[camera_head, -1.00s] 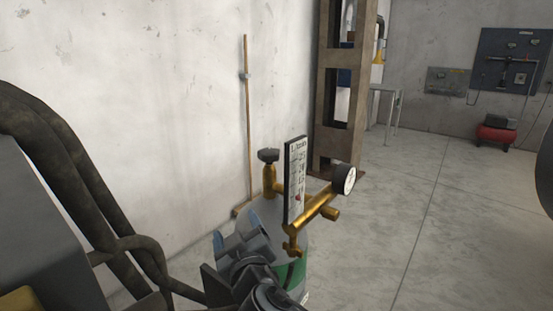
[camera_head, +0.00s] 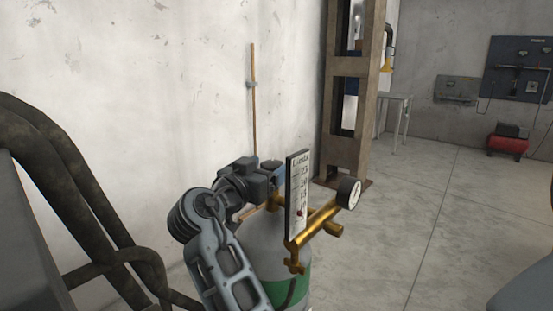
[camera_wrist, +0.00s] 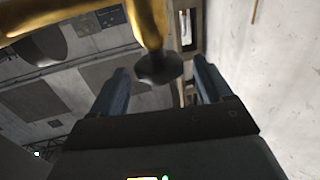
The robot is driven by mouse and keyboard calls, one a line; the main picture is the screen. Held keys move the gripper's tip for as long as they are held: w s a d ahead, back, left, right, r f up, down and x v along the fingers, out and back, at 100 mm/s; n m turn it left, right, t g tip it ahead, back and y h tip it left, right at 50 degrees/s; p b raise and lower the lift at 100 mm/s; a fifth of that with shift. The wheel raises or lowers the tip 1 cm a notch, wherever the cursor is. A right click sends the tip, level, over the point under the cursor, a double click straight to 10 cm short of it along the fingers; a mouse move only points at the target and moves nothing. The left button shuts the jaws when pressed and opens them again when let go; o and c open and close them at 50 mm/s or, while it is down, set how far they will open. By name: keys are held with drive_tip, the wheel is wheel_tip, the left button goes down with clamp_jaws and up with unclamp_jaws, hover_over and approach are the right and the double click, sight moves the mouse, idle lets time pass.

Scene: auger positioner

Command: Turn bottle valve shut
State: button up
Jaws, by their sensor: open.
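The gas bottle (camera_head: 262,240) is grey with a green band and stands near the wall. Its brass valve and regulator (camera_head: 318,220) carry a white flow scale (camera_head: 298,195) and a round gauge (camera_head: 349,192). My gripper (camera_head: 270,168) is at the bottle's top, left of the scale, and hides the black valve knob in the head view. In the wrist view the black knob (camera_wrist: 158,70) on its brass stem (camera_wrist: 147,25) sits between the two blue-grey fingers of my gripper (camera_wrist: 159,65). The fingers are open, with gaps visible on both sides of the knob.
Dark bent pipes (camera_head: 75,190) stand at the left. A wooden stick (camera_head: 253,100) leans on the wall behind the bottle. A rusty steel column (camera_head: 350,90) stands behind the regulator. The concrete floor (camera_head: 420,210) to the right is largely clear.

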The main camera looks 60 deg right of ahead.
sight(276, 161)
drive_tip(key=shift+s+d+p, duration=0.15)
drive_tip(key=shift+d+p, duration=0.3)
drive_tip(key=shift+d, duration=1.65)
drive_tip(key=shift+c, duration=0.2)
drive_tip(key=shift+r, duration=0.1)
drive_tip(key=c, duration=1)
drive_tip(key=shift+o, duration=0.2)
